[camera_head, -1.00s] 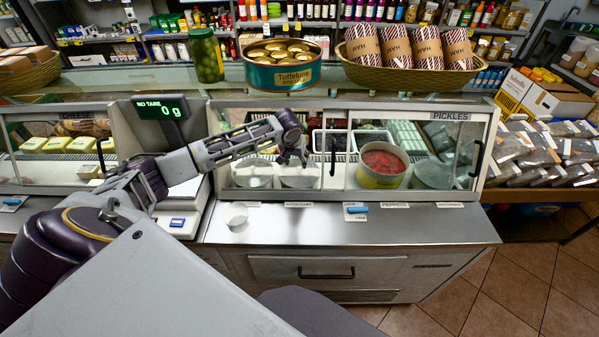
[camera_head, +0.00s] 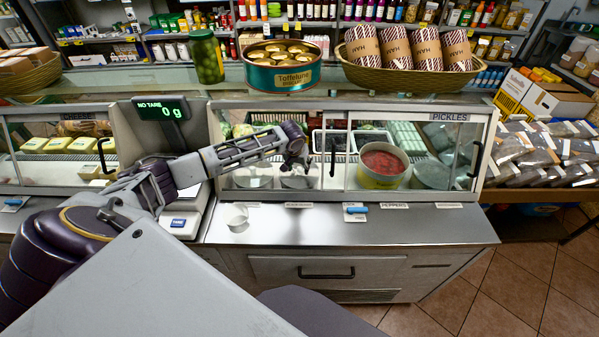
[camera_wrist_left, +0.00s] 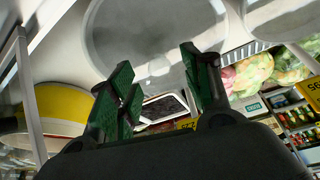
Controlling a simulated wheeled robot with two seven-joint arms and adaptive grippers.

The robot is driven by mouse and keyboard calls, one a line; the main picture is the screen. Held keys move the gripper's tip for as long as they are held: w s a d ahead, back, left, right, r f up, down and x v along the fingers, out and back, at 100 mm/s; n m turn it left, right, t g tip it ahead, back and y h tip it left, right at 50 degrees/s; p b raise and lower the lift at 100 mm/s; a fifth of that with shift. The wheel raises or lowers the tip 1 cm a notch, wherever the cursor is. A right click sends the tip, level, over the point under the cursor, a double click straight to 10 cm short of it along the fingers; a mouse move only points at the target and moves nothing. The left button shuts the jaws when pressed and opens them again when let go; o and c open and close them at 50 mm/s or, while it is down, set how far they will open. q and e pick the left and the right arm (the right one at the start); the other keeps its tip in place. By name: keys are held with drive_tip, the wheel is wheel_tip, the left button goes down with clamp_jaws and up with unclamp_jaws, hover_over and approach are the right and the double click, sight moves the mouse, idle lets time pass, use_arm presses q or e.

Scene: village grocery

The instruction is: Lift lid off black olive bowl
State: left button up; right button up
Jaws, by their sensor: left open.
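My left gripper (camera_head: 296,166) reaches through the open front of the glass deli case, over a bowl with a greyish see-through lid (camera_head: 298,182). In the left wrist view, my open left gripper (camera_wrist_left: 163,84) has its green-padded fingers spread in front of a large round grey lid (camera_wrist_left: 150,35); nothing is between them. I cannot tell whether a finger touches the lid. What lies in the bowl is too unclear to identify. Another covered bowl (camera_head: 252,177) stands just left, its lid perhaps the one at the wrist view's corner (camera_wrist_left: 285,14). My right gripper is not visible.
An open bowl of red food (camera_head: 382,165) and a covered bowl (camera_head: 432,175) stand to the right inside the case. The glass frame and a black handle (camera_head: 333,157) are close to the gripper. The steel counter (camera_head: 300,229) is mostly clear, with a small white item (camera_head: 237,214).

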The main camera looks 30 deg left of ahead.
use_arm(q)
drive_tip(key=shift+x, duration=0.85)
drive_tip(key=shift+c, duration=0.2)
drive_tip(key=shift+c, duration=1.3)
clamp_jaws()
drive_tip(key=shift+r, duration=0.15)
drive_tip(key=shift+r+b, duration=0.3)
drive_tip(key=shift+r, duration=1.25)
drive_tip(key=s+d, duration=0.1)
drive_tip(key=s, duration=0.4)
drive_tip(key=s+d+b, duration=0.1)
drive_tip(key=s+d, duration=0.1)
drive_tip(key=s, duration=0.4)
drive_tip(key=s+d, duration=0.2)
drive_tip(key=s, duration=0.4)
drive_tip(key=shift+s+r+b, duration=0.1)
drive_tip(key=shift+s+b, duration=0.05)
drive_tip(key=shift+b, duration=0.25)
